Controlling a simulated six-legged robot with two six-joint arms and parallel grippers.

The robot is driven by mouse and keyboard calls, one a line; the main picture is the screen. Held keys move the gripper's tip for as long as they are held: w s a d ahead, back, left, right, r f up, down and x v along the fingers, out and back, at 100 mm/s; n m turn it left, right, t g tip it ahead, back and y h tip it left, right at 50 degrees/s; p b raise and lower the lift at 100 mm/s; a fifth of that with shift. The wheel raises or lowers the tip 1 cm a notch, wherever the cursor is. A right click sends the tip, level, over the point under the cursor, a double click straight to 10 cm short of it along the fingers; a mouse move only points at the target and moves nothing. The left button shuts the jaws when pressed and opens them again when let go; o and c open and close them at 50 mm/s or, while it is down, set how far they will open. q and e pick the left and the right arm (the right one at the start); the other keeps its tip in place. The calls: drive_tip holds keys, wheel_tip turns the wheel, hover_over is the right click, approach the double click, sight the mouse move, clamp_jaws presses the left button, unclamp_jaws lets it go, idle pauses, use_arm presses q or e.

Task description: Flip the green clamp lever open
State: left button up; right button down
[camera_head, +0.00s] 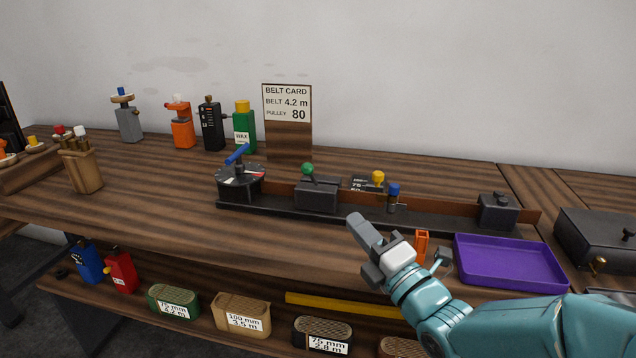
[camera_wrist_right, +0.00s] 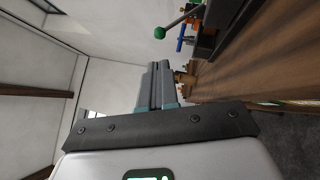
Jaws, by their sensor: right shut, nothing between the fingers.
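The green clamp lever shows as a green ball knob (camera_head: 307,169) on top of a dark clamp block (camera_head: 317,195), in the middle of the long dark rail. In the right wrist view the green knob (camera_wrist_right: 160,33) sits on the end of a thin rod that slants up to the right. My right gripper (camera_head: 358,222) is shut and empty, in front of the rail, to the right of and nearer than the clamp block. It is apart from the lever. Its closed fingers also show in the right wrist view (camera_wrist_right: 157,70). My left gripper is not in view.
A dial with a blue lever (camera_head: 238,155) stands left of the clamp. A blue-topped post (camera_head: 393,192) and a dark end block (camera_head: 498,211) are to the right. A purple tray (camera_head: 510,263) and an orange piece (camera_head: 422,246) lie near my right arm. Bottles stand behind.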

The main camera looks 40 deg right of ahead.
sight(311, 172)
use_arm(q)
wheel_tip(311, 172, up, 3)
drive_tip(key=p, duration=0.3)
use_arm(e)
drive_tip(key=x, duration=1.3)
drive_tip(key=shift+a, duration=0.1)
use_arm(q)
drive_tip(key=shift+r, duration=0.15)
use_arm(e)
drive_tip(key=shift+r, duration=0.1)
